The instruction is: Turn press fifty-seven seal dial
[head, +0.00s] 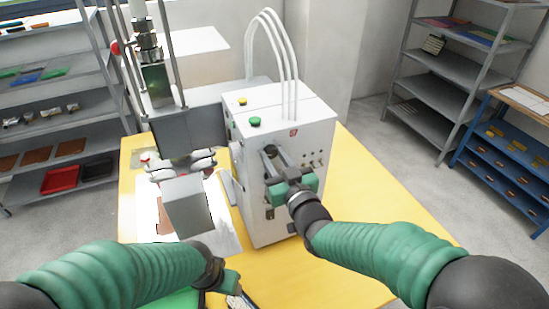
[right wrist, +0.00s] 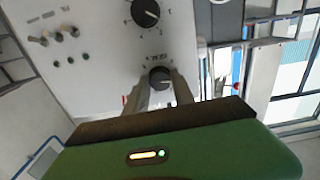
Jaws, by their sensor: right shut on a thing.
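The press's white control box (head: 262,205) stands on the yellow table, its front panel facing me. My right gripper (head: 273,160) reaches that panel, with its fingers around a black dial (right wrist: 160,77) that has printed marks beside it. In the right wrist view the two fingertips (right wrist: 160,88) are on either side of this dial and shut on it. A second black dial (right wrist: 146,12) with a ring of marks sits apart from the fingers. My left gripper (head: 230,284) is low in the head view, away from the box; its fingers are not clear.
The press column and head (head: 185,125) stand left of the box, above a white sheet (head: 228,238) on the yellow table (head: 380,200). Small switches (right wrist: 60,35) are on the panel. Green and yellow buttons and white hoses (head: 275,50) are on top. Shelves stand left and right.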

